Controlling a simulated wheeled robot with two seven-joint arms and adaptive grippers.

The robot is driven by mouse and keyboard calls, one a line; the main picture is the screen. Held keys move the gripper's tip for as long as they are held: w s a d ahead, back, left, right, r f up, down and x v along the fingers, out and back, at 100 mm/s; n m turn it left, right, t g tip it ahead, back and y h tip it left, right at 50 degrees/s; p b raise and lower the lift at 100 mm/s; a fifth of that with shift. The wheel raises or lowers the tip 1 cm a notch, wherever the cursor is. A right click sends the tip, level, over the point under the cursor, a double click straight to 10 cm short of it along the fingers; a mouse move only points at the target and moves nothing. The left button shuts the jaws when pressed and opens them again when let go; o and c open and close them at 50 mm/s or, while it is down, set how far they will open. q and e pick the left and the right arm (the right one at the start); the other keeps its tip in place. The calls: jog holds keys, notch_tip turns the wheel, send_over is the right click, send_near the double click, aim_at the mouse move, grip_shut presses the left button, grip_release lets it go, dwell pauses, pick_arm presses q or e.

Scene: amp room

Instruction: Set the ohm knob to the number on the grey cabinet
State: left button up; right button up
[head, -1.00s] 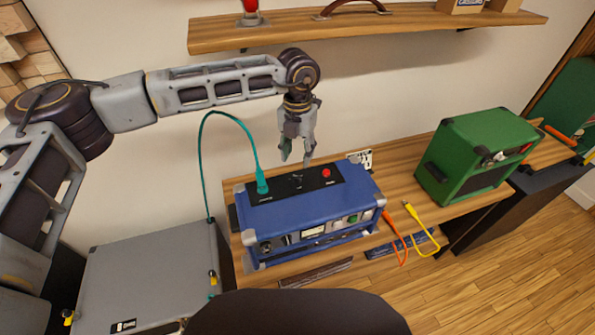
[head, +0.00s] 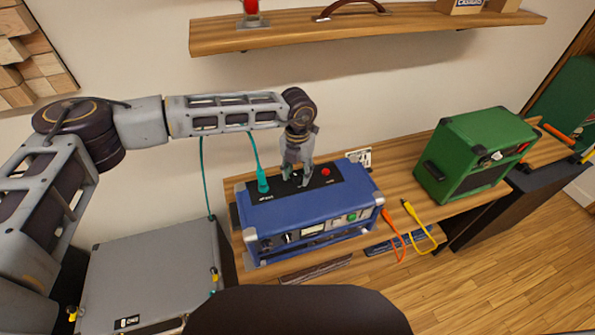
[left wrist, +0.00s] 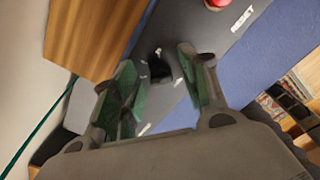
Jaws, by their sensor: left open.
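The blue amp (head: 320,208) stands on a wooden bench, with a black panel on its top. A black knob (left wrist: 160,68) with small white marks around it shows on that panel in the left wrist view. I cannot read its setting. My left gripper (head: 297,181) is open above the panel. In the left wrist view its green-padded fingertips (left wrist: 160,82) are apart on either side of the knob; I cannot tell whether they touch it. The grey cabinet (head: 150,268) is at the lower left, with a small label (head: 127,322) too small to read. My right gripper is not in view.
A red reset button (head: 326,171) sits right of the gripper and a teal plug (head: 262,182) with its cable left of it. A wooden shelf (head: 370,30) hangs above. A green amp (head: 475,155) and yellow cable (head: 420,230) are to the right.

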pick_arm(q)
grip_shut()
